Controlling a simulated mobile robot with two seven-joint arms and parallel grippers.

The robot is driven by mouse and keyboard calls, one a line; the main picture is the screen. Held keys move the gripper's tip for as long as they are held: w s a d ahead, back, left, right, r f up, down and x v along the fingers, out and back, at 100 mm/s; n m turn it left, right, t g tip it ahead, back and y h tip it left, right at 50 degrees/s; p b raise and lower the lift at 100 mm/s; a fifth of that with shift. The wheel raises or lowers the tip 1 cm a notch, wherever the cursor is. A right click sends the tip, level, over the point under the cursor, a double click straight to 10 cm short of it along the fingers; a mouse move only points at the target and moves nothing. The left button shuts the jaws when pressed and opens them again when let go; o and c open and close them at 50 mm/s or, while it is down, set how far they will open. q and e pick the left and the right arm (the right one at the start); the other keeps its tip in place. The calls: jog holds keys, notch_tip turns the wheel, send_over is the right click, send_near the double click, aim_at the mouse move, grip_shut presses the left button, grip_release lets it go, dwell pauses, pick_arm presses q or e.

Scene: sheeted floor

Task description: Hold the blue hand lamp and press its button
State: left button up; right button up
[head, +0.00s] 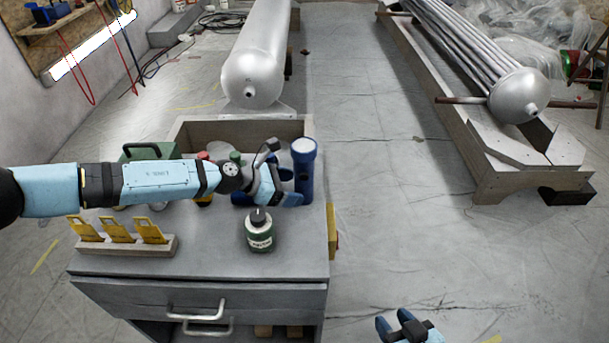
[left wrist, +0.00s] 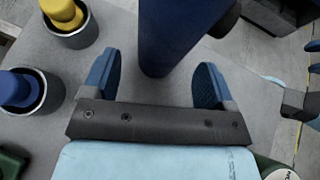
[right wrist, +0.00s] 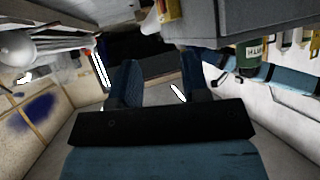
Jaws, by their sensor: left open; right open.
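The blue hand lamp (head: 305,163) stands upright near the right edge of the grey cabinet top, with a wider round head. My left gripper (head: 282,174) is open beside it, its arm stretched across the cabinet from the left. In the left wrist view, the lamp's dark blue body (left wrist: 178,35) lies between the lines of the two open fingers (left wrist: 155,80), with visible gaps on both sides. A dark part juts from the lamp there; I cannot tell whether it is the button. My right gripper (head: 405,326) is open and empty, low beyond the cabinet's right side.
A green bottle with a black cap (head: 259,232) stands in front of the lamp. A rack with yellow tags (head: 120,243) is at the left front. Yellow-topped (left wrist: 65,20) and blue-topped (left wrist: 30,92) pieces sit in cups near the left gripper.

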aim_at(304, 177)
pick_arm(q)
jog(key=shift+x, duration=1.55)
pick_arm(e)
jog(key=shift+r, duration=0.1)
pick_arm(q)
jog(key=c, duration=1)
pick_arm(e)
grip_shut()
jog(key=shift+w, duration=0.1)
jog(key=w+a+r+m+y, duration=0.1)
jog(key=w+a+r+y, duration=0.3)
jog(key=w+a+r, duration=0.3)
jog(key=w+a+r+y, duration=0.3)
jog(key=w+a+r, duration=0.1)
jog(key=w+a, duration=0.55)
jog(key=w, duration=0.8)
